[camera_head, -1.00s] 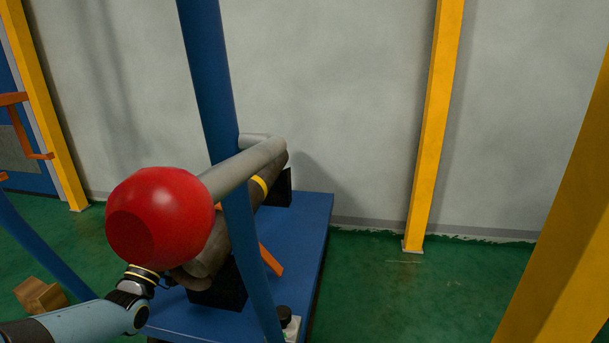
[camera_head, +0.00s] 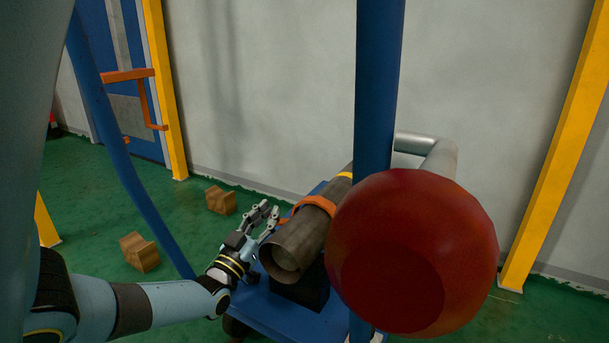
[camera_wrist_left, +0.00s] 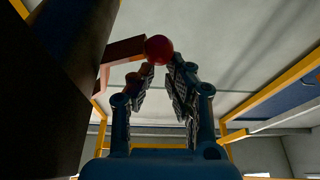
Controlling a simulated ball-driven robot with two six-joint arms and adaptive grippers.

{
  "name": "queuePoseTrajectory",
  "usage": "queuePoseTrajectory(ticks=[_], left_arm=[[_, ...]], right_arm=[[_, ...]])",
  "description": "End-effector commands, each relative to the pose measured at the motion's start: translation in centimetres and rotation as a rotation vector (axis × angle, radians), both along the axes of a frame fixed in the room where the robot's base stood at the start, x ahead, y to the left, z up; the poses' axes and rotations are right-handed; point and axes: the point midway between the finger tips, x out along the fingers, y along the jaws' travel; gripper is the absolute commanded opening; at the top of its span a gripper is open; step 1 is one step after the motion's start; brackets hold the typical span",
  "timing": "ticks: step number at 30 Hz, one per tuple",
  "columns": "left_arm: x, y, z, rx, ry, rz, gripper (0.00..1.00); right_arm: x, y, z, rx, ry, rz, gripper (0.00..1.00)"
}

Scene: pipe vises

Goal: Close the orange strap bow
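The orange strap bow (camera_head: 315,203) arches over the brown pipe (camera_head: 296,240), with a part of it sticking out on the left side of the pipe. In the left wrist view an orange-brown bar of the bow (camera_wrist_left: 122,52) ends near a small red ball (camera_wrist_left: 158,48). My left gripper (camera_head: 268,214) is just left of the pipe, with its fingers pointing up beside the bow. In the wrist view my left gripper's fingertips (camera_wrist_left: 162,68) are apart, with the red ball at their tips; I cannot tell if they touch it. My right gripper is not in view.
A large red ball (camera_head: 412,252) on a grey bent tube (camera_head: 440,160) blocks the right. A blue post (camera_head: 377,85) stands behind it. The pipe lies on a blue cart (camera_head: 257,304). Wooden blocks (camera_head: 140,252) lie on the green floor at left.

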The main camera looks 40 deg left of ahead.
Motion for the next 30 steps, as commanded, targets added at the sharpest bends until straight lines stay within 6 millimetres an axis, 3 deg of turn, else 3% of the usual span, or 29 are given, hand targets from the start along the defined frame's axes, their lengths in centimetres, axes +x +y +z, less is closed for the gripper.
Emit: queuePoseTrajectory(ticks=[5, 15, 21, 30], left_arm=[[-0.3, -0.1, 2.2, -0.004, -0.012, -0.008, 0.00], [-0.8, 1.2, 8.8, -0.023, -0.048, -0.009, 0.00], [-0.8, 1.5, 10.2, -0.031, -0.056, -0.007, 0.00], [-0.8, 1.5, 10.3, -0.031, -0.057, -0.006, 0.00]], right_arm=[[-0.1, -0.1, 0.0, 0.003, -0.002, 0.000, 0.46], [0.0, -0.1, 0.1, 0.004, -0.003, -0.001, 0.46], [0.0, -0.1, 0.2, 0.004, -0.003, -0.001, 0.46], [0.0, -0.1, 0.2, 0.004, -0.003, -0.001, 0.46]])
